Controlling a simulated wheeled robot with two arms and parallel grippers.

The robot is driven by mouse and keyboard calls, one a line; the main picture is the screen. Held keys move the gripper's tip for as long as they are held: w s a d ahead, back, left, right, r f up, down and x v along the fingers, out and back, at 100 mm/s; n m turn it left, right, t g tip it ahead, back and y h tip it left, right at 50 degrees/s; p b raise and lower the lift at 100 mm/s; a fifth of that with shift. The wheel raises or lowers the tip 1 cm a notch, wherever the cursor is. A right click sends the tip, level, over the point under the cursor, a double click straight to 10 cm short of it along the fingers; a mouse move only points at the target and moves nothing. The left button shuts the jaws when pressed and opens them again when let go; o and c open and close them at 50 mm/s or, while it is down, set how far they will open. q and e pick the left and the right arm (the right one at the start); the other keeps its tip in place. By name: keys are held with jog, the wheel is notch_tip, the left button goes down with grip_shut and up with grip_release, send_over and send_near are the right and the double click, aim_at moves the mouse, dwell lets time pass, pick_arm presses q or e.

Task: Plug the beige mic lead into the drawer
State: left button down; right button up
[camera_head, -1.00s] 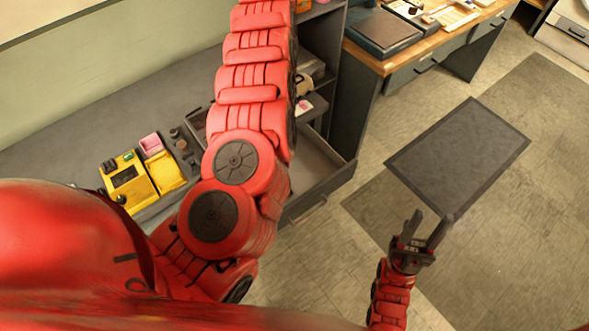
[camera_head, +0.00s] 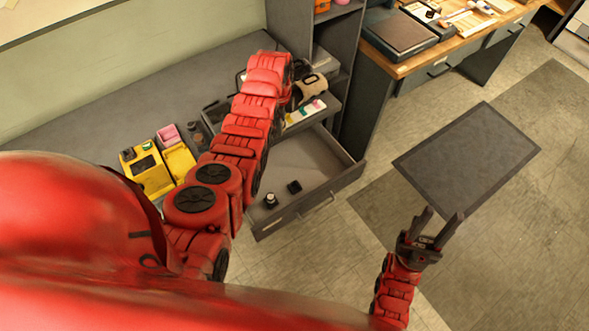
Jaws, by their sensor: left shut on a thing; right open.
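The grey drawer (camera_head: 343,172) stands pulled out below my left arm. Two small black items, a round one (camera_head: 270,201) and a squarish one (camera_head: 294,187), sit on its floor near the front. A beige looped thing with dark parts (camera_head: 313,86) lies above the drawer, right of my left arm; I cannot tell whether it is the mic lead. My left arm reaches over the bench towards the shelf, and its gripper is hidden behind its own links. My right gripper (camera_head: 435,229) is open and empty over the floor, right of the drawer.
A yellow device (camera_head: 147,171), a yellow box (camera_head: 179,161) and a pink box (camera_head: 168,134) stand on the grey bench (camera_head: 110,130). A dark shelf unit (camera_head: 289,30) is behind. A wooden-topped desk (camera_head: 440,50) stands right. A dark mat (camera_head: 467,158) lies on clear floor.

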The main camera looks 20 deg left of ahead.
pick_arm(q)
jog(key=s+d+f+m+p, duration=0.1)
jog(key=s+d+f+m, duration=0.25)
jog(key=f, duration=0.25)
jog(key=m+b, duration=0.4)
send_over(295, 182)
jog(key=s, duration=0.2)
jog(key=f, duration=1)
jog(key=shift+w+d, duration=0.1)
jog(key=shift+d, duration=0.1)
jog(key=shift+r+p, duration=0.1)
jog(key=shift+p, duration=0.8)
jog(key=shift+f+b, duration=0.6)
jog(key=shift+f, duration=0.45)
jog(key=shift+c, duration=2)
grip_release()
